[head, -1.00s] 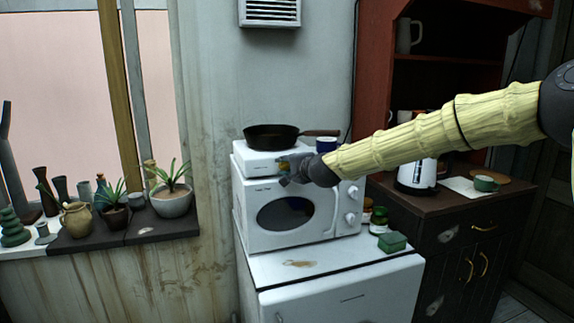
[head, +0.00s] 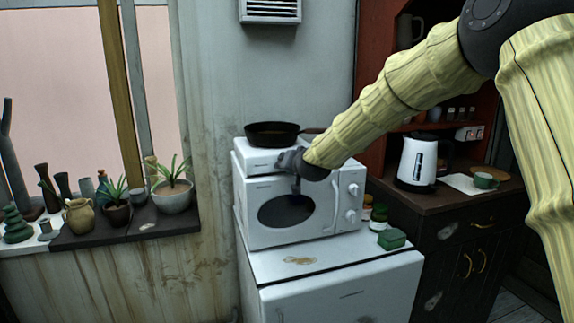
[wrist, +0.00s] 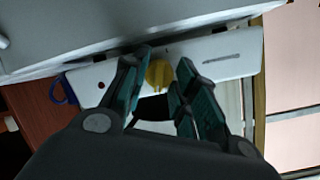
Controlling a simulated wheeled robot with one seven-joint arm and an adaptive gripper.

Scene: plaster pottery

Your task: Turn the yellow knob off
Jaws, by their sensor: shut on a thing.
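The yellow knob (wrist: 159,74) is on the front of a white hotplate (wrist: 222,57), between my gripper's two fingers in the wrist view. My gripper (wrist: 165,66) is shut on the knob. In the head view my gripper (head: 290,160) is at the front of the hotplate (head: 250,158), and hides the knob. The knob's exact angle is hard to read.
A black frying pan (head: 272,133) sits on the hotplate, its handle behind my arm. The hotplate stands on a white microwave (head: 257,235). A green box (head: 392,239) and jars (head: 378,217) are to the right. Potted plants (head: 172,198) line the left sill.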

